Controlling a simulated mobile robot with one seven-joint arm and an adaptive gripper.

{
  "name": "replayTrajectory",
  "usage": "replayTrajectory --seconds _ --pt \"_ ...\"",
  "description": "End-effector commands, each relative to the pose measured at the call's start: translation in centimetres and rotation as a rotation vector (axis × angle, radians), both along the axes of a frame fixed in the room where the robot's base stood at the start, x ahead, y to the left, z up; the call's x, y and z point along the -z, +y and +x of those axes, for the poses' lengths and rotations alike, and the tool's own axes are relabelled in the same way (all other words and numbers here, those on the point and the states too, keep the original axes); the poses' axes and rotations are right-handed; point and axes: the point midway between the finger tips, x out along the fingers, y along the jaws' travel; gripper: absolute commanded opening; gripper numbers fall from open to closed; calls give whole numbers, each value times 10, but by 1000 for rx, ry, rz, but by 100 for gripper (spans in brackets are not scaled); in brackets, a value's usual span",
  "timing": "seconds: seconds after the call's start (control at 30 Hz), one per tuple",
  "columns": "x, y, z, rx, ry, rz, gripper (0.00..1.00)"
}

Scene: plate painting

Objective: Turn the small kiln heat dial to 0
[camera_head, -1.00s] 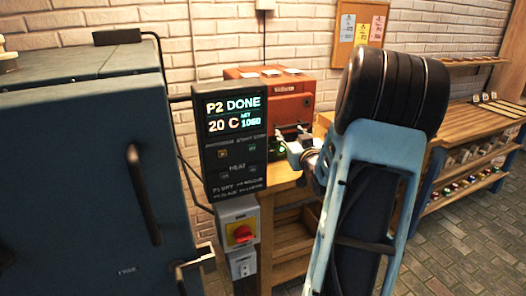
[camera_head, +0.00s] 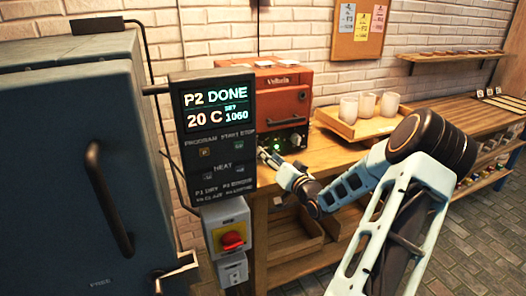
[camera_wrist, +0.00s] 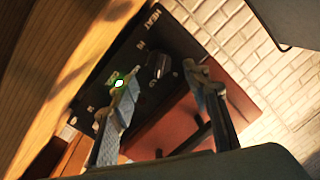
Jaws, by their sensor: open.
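The small kiln (camera_head: 282,98) is an orange-red box on the wooden bench, with a dark front panel and a green light (camera_head: 277,147). In the wrist view its dark panel shows a HEAT label and a dark round heat dial (camera_wrist: 158,65). The number the dial points to is too small to read. My gripper (camera_head: 266,156) is in front of the panel, partly behind the big kiln's control box. In the wrist view my gripper (camera_wrist: 162,76) is open and empty. The dial appears between its two fingertips; I cannot tell whether they touch it.
The big blue kiln (camera_head: 60,200) fills the left. Its control box (camera_head: 212,135) reads P2 DONE, 20 C, set 1060, above a red-knob switch (camera_head: 231,241). A wooden tray (camera_head: 340,127) with white cups (camera_head: 366,105) stands right of the small kiln.

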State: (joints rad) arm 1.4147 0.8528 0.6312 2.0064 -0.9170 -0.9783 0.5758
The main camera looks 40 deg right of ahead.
Motion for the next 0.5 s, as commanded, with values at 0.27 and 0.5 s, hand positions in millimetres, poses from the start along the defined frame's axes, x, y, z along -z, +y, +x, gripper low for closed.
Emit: replayTrajectory --seconds 0.27,0.5 --pt "0 -6 41 0 0 -2 44" --pt "0 -7 49 0 2 -2 44"
